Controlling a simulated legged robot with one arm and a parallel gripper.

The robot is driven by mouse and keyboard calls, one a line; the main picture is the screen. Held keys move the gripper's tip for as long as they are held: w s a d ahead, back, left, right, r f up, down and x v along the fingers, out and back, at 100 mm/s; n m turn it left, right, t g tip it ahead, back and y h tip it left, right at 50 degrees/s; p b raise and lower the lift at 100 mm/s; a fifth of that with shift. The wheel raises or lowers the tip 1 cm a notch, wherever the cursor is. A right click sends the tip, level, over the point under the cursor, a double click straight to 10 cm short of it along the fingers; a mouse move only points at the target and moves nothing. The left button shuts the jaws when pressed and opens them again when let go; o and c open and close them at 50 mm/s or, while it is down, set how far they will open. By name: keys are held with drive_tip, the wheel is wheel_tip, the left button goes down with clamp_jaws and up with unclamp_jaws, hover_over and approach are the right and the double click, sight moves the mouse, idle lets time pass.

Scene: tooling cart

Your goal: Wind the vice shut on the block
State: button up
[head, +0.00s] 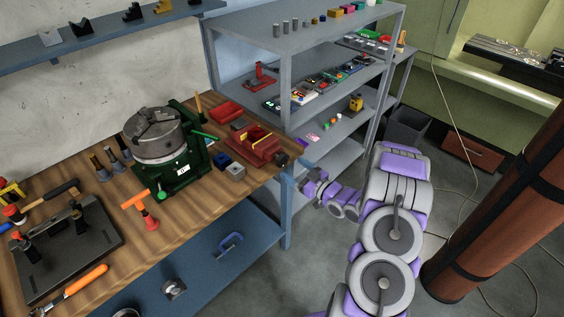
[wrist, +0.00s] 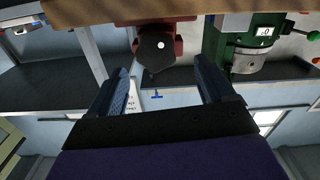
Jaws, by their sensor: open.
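The red vice (head: 255,147) sits at the right end of the wooden bench, with a small yellow piece (head: 263,138) showing at its jaws, perhaps the block. Its dark end knob (head: 281,158) faces my arm. In the wrist view the vice (wrist: 180,38) is at the top, upside down, and its dark round hub (wrist: 155,50) faces me. My gripper (wrist: 161,68) is open and empty, its two dark fingers spread either side of the hub's line and apparently short of it. The jaw gap is hidden in the wrist view.
A green machine with a round chuck (head: 160,150) stands left of the vice; its green base (wrist: 243,45) shows in the wrist view. Small blue (head: 222,160) and grey (head: 235,171) blocks lie before the vice. A grey shelf rack (head: 290,100) stands behind my arm.

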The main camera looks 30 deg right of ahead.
sight(285, 161)
drive_tip(key=x, duration=0.4)
drive_tip(key=b+x, duration=0.1)
drive_tip(key=x, duration=0.1)
drive_tip(key=shift+w+d+f, duration=0.1)
drive_tip(key=shift+d+f, duration=0.05)
drive_tip(key=shift+d, duration=0.3)
drive_tip(key=shift+w+a, duration=0.1)
drive_tip(key=shift+w, duration=0.15)
drive_tip(key=shift+w+a, duration=0.2)
drive_tip(key=shift+a, duration=0.2)
drive_tip(key=shift+c, duration=0.4)
drive_tip(key=shift+d, duration=0.25)
drive_tip(key=c, duration=0.9)
